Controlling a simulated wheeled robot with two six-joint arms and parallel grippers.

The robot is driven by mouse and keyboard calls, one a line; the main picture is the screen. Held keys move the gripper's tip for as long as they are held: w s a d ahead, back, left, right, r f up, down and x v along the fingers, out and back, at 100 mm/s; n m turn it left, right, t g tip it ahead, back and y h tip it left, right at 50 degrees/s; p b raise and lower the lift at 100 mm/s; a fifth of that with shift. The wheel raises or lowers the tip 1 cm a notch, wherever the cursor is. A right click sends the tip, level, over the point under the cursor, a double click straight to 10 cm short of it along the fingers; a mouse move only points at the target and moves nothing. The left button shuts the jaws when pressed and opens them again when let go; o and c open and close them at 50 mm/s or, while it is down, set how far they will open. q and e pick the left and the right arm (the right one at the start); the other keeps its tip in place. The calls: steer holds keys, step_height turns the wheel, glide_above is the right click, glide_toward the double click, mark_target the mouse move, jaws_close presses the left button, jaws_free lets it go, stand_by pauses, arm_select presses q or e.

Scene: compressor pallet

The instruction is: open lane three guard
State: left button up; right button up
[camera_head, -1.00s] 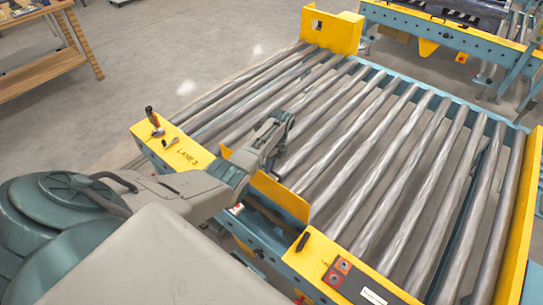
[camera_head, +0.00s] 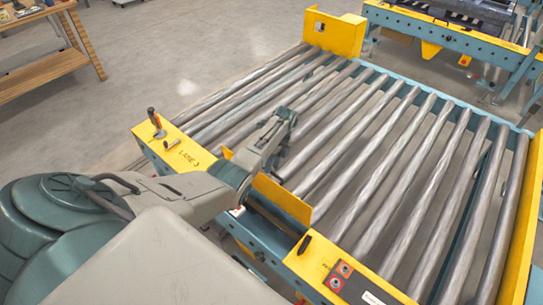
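The lane three guard (camera_head: 283,199) is a low yellow plate at the near edge of the roller conveyor, between two yellow end panels. The left panel (camera_head: 185,154) is marked LANE 3. My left gripper (camera_head: 285,118) reaches over the guard, above the rollers just behind it. Its fingers point away from me, and the view does not show clearly whether they are apart or whether they touch anything. My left wrist hides the guard's left part. My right gripper is out of view.
A red-and-black handle (camera_head: 154,120) stands on the left panel. The right panel carries a dark handle (camera_head: 304,245) and red buttons (camera_head: 340,275). Bare rollers (camera_head: 375,150) fill the conveyor. A yellow end plate (camera_head: 336,35) stands at the far side, and a wooden bench (camera_head: 50,65) stands far left.

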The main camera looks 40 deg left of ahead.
arm_select(q)
steer(key=v, duration=0.8)
steer(key=shift+b, duration=0.45)
steer(key=shift+f, duration=0.1)
